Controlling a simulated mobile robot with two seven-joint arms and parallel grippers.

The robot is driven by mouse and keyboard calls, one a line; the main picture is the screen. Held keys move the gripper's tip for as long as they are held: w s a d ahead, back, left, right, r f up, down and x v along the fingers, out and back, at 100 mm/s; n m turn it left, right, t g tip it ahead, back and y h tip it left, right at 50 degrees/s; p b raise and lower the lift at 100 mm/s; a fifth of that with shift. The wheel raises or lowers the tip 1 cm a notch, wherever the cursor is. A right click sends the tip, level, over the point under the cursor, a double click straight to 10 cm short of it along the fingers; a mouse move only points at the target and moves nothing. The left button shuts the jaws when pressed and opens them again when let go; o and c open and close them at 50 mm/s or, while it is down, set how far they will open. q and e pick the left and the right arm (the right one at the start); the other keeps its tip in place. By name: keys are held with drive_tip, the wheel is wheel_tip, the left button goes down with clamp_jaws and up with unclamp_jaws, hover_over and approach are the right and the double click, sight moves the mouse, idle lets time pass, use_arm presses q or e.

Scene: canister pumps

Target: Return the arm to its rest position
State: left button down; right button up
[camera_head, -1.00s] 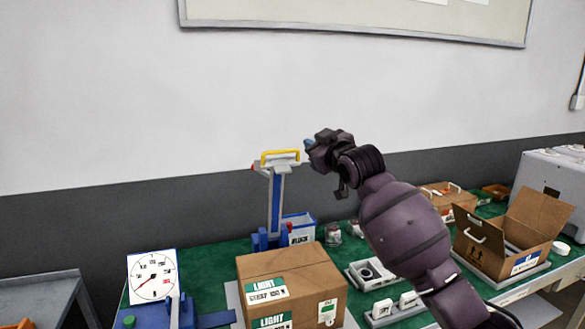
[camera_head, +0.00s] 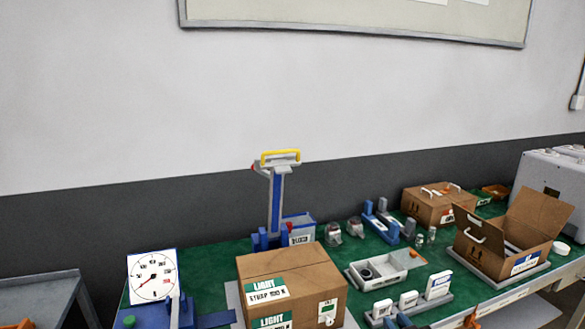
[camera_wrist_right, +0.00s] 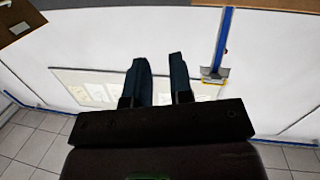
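My right gripper (camera_wrist_right: 163,60) shows in the right wrist view. Its two dark teal fingers stand apart with a clear gap, and nothing is between them. In the head view the right arm is out of the middle of the picture; only a small dark piece (camera_head: 404,321) at the bottom edge, over the front of the table, may be part of it. I cannot tell its exact place from there. My left gripper is not in view.
A blue pump stand with a yellow handle (camera_head: 280,157) rises behind a closed cardboard box (camera_head: 290,275). A dial (camera_head: 153,277) stands left. An open box (camera_head: 510,235), grey tray (camera_head: 385,268) and white-topped holder (camera_head: 410,305) are right. Space above the table is clear.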

drive_tip(key=s+d+f+m+g+h, duration=0.1)
drive_tip(key=s+d+f+g, duration=0.1)
drive_tip(key=s+f, duration=0.6)
drive_tip(key=s+d+f+m+g+h, duration=0.1)
drive_tip(key=s+d+f+g, duration=0.2)
drive_tip(key=s+f, duration=0.6)
drive_tip(key=s+d, duration=0.1)
drive_tip(key=s, duration=0.4)
drive_tip(key=shift+s+h, duration=0.2)
drive_tip(key=shift+h, duration=0.2)
